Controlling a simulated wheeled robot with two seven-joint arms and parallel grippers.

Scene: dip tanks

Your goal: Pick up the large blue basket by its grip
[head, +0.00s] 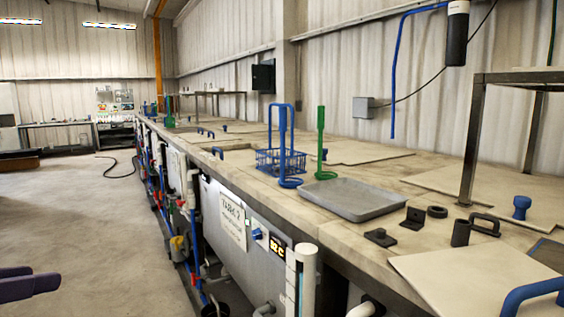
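The large blue basket (268,163) is a wire basket standing upright on the long bench top, near the middle of the head view. Its tall arched grip (270,125) rises above it. A blue upright tool with a ring foot (290,183) stands just in front and partly covers the basket's right side. My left gripper (46,277) shows at the lower left edge as two dark purple fingers, apart, with nothing visible between them. It is over the floor, well away from the basket. My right gripper is not in view.
A green ring-footed tool (321,140) stands right of the basket, and a shallow grey tray (354,207) lies nearer. Small black parts, a blue knob (521,206) and a metal-legged shelf (474,140) are at right. Pipes line the bench front; the floor (95,230) at left is open.

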